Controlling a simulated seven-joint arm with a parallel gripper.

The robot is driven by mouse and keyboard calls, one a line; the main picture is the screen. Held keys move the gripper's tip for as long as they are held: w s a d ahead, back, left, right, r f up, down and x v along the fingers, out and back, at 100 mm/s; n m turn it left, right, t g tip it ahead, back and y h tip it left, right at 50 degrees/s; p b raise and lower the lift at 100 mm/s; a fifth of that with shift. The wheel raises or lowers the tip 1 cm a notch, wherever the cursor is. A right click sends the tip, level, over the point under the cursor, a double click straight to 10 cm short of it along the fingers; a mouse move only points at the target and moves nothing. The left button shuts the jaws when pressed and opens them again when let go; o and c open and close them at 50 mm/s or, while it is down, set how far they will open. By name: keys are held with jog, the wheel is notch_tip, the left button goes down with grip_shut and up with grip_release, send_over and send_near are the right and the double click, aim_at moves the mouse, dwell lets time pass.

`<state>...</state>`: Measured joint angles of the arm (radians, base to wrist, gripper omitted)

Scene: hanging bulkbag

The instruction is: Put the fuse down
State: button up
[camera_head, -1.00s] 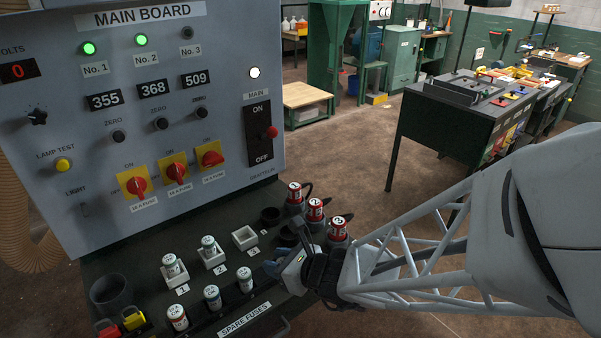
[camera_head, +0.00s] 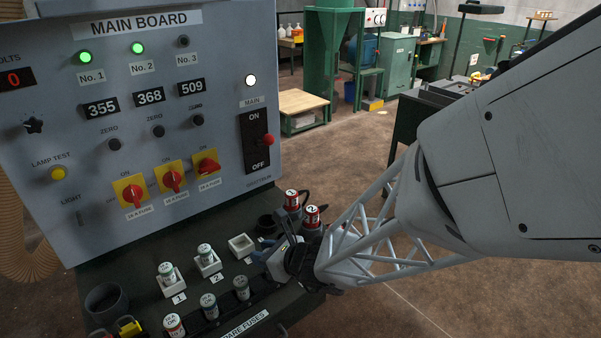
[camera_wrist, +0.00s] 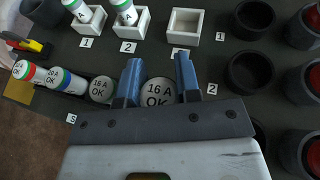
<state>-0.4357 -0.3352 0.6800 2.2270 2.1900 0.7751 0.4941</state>
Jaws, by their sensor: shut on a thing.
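My gripper (camera_wrist: 158,82) has blue fingers shut on a round-topped fuse (camera_wrist: 158,92) marked "16 A OK". In the head view my gripper (camera_head: 272,258) is at the right end of the dark ledge, and the held fuse is hidden there. The empty white square socket (camera_wrist: 184,27) is just ahead of the fingertips; it also shows in the head view (camera_head: 241,245). White sockets 1 (camera_wrist: 90,28) and 2 (camera_wrist: 140,30) each hold an upright fuse. How high the held fuse is I cannot tell.
Several spare fuses (camera_head: 209,305) stand in a row left of my gripper. Empty black round cups (camera_wrist: 250,73) and red-topped fuses (camera_head: 291,199) in black holders are on the right. The main board (camera_head: 150,120) rises behind the ledge. A dark cup (camera_head: 106,299) stands at the left.

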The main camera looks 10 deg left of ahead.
jog(key=shift+f, duration=1.7)
jog(key=shift+f, duration=0.15)
jog(key=o, duration=0.9)
jog(key=shift+s+d+r, duration=0.25)
jog(key=shift+d+r, duration=0.2)
jog(key=shift+d, duration=0.1)
jog(key=shift+v, duration=5.35)
jog(key=shift+r, duration=0.1)
